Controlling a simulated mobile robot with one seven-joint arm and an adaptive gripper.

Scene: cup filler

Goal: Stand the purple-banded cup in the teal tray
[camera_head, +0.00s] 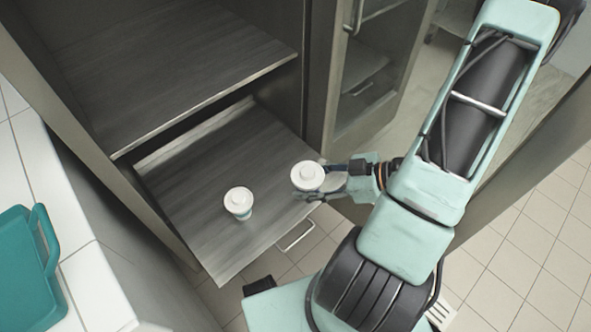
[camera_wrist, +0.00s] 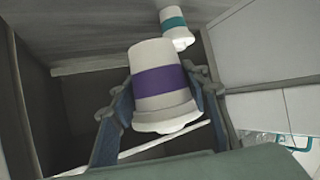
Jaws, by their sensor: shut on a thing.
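The purple-banded cup (camera_wrist: 154,82) is white and sits between the two fingers of my gripper (camera_head: 327,180) in the wrist view. My gripper is shut on it. In the head view the same cup (camera_head: 307,174) shows its round white top over the right edge of the pulled-out shelf, its band hidden. I cannot tell whether it touches the shelf. The teal tray (camera_head: 22,275) lies on the white counter at the far left of the head view, cut off by the picture edge. The part of it in view looks empty.
A second white cup (camera_head: 238,200) with a teal band stands on the pulled-out shelf (camera_head: 195,165), left of the held cup. It also shows behind in the wrist view (camera_wrist: 174,24). An upper shelf (camera_head: 165,65) overhangs the back. White counter (camera_head: 85,290) is bare beside the tray.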

